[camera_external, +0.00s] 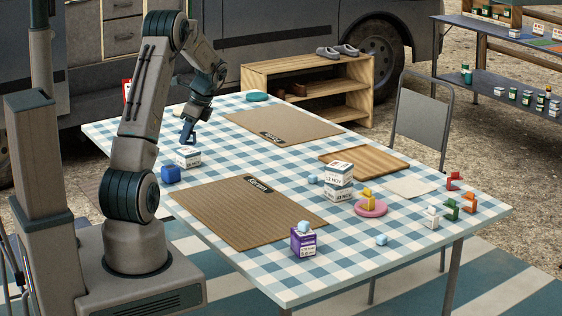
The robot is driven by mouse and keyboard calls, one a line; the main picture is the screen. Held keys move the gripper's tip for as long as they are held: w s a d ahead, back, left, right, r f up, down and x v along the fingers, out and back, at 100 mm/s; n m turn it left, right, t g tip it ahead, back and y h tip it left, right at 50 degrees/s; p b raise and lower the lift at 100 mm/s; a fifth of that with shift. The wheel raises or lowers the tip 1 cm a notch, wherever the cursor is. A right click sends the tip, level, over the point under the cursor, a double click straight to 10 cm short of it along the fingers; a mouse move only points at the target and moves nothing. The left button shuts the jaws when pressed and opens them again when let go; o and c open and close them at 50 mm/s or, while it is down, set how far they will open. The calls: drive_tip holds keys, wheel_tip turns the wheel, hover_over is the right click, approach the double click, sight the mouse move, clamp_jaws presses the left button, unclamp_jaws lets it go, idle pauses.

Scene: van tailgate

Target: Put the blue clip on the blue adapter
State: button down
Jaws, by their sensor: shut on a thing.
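My gripper (190,122) is at the left of the table, pointing down. It is shut on a dark blue piece that looks like the blue clip (187,134). The clip hangs above a small white printed box (188,157); I cannot tell whether they touch. A blue block (171,174), which may be the blue adapter, sits on the cloth just in front and left of that box. The clip and this block are apart. The fingertips are small and partly hidden by the clip.
Brown mats (250,212) and (285,126) cover much of the checked table (345,262). Stacked white boxes (339,181), a purple box (303,242), a pink dish (370,208) with a yellow clip, and several coloured clips (469,203) stand towards the right.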

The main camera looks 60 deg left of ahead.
hover_over(165, 166)
drive_tip(key=w+d, duration=0.1)
drive_tip(key=d, duration=0.1)
drive_tip(key=f, duration=0.4)
drive_tip(key=shift+a+f, duration=0.2)
drive_tip(key=shift+f, duration=0.05)
drive_tip(key=shift+a+f, duration=0.1)
drive_tip(key=shift+f, duration=1.95)
drive_tip(key=shift+f, duration=0.2)
drive_tip(key=c, duration=1.3)
unclamp_jaws()
drive_tip(key=shift+r, duration=0.15)
